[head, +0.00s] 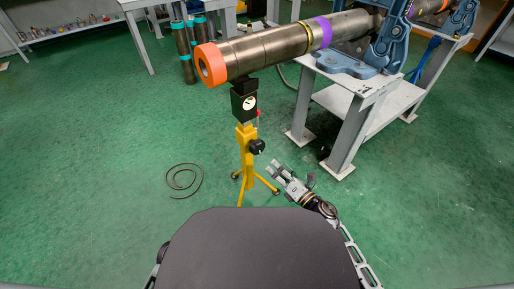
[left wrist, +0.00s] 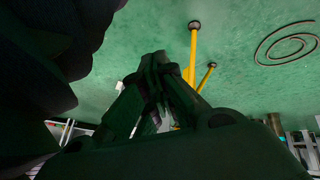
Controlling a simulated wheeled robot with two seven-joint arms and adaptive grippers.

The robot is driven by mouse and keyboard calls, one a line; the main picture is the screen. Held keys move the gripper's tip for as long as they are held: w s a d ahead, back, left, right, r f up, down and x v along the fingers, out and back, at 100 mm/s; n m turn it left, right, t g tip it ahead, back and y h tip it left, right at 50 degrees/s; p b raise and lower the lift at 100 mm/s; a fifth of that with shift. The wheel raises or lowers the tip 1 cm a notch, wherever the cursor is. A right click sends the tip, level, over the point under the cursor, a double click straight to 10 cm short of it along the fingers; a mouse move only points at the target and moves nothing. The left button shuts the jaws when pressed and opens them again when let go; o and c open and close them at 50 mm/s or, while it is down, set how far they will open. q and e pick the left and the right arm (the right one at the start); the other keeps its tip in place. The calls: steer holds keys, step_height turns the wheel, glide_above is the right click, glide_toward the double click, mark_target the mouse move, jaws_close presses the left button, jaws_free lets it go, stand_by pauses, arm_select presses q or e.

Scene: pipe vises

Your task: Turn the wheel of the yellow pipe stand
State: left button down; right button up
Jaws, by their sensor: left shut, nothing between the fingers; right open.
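The yellow pipe stand (head: 245,150) stands on the green floor in the middle of the head view. Its black wheel (head: 257,147) sits on the right side of the post. My right gripper (head: 271,171) is open and empty, to the right of the post and a little below the wheel in the picture, apart from it. My left gripper (left wrist: 157,62) shows dark in the left wrist view, its fingers shut with nothing between them. Two yellow stand legs (left wrist: 193,55) show just beyond it. The wheel cannot be made out there. The left gripper is hidden in the head view.
A long metal pipe (head: 265,48) with an orange end rests over the stand's black head (head: 243,101). A grey table (head: 345,100) with a blue vise (head: 385,50) stands to the right. A coiled hose (head: 184,181) lies on the floor at left. Open floor lies around.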

arm_select(q)
steer(key=shift+w+d+r+t, duration=0.15)
steer(key=shift+w+r+t, duration=0.4)
steer(key=shift+w, duration=0.3)
arm_select(e)
steer(key=n, duration=0.9)
steer(key=shift+f+n, duration=0.3)
steer(key=shift+n, duration=0.1)
steer(key=shift+w, duration=0.15)
